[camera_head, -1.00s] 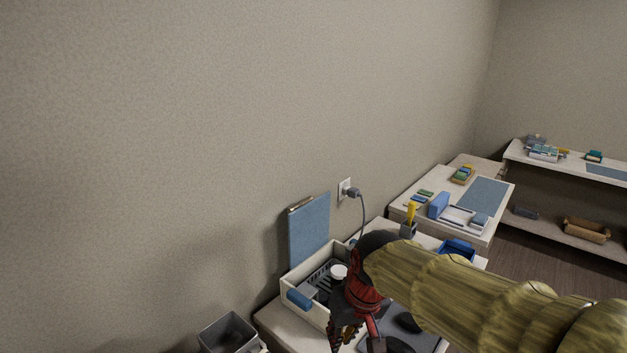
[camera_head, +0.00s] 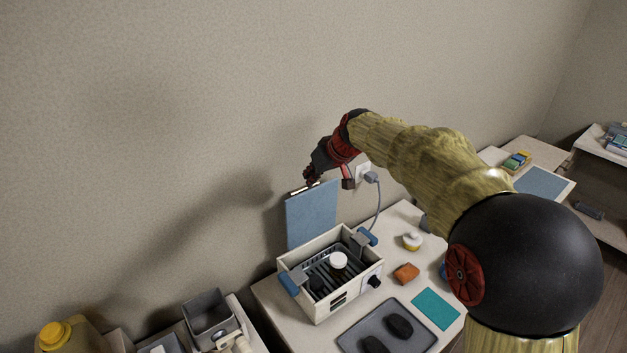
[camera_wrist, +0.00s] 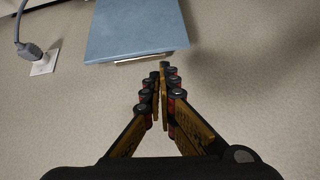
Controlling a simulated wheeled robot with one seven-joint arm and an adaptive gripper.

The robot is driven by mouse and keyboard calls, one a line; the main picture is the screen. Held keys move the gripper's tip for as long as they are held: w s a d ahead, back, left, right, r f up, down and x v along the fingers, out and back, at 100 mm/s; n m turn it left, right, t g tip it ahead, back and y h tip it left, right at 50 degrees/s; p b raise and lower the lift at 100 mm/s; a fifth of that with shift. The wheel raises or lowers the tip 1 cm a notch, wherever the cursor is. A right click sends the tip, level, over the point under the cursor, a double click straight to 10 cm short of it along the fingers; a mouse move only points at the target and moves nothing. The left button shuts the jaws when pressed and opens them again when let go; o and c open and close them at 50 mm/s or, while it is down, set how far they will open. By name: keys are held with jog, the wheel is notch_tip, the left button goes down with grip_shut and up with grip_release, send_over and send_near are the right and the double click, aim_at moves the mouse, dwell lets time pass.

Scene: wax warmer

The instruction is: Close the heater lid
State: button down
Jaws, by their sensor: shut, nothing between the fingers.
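The heater (camera_head: 338,297) is a cream box with blue side handles, a dark slatted inside and a black knob on its front. Its blue lid (camera_head: 312,217) stands upright and open at the back, near the wall, with a metal handle strip at its top edge. A white round piece (camera_head: 338,260) sits inside the box. My gripper (camera_head: 308,178) is at the lid's top edge; I cannot tell from the head view whether it touches. In the wrist view the fingers (camera_wrist: 161,68) are shut and empty, just beyond the handle edge of the lid (camera_wrist: 135,25).
A plug and cord (camera_head: 371,178) hang at the wall outlet right of the lid. On the table are a grey tray (camera_head: 350,337) with dark items, a teal mat (camera_head: 436,309), an orange block (camera_head: 406,273) and a yellow-white jar (camera_head: 412,241). A grey bin (camera_head: 208,312) stands left.

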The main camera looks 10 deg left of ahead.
jog(key=shift+n, duration=0.6)
jog(key=x, duration=0.6)
jog(key=a+r+x, duration=0.1)
jog(key=x, duration=0.2)
jog(key=shift+w+f+p, duration=0.15)
jog(key=shift+w+p, duration=0.25)
jog(key=shift+w+f, duration=0.15)
jog(key=shift+f, duration=0.1)
jog(key=shift+f+b, duration=0.1)
jog(key=shift+b, duration=0.3)
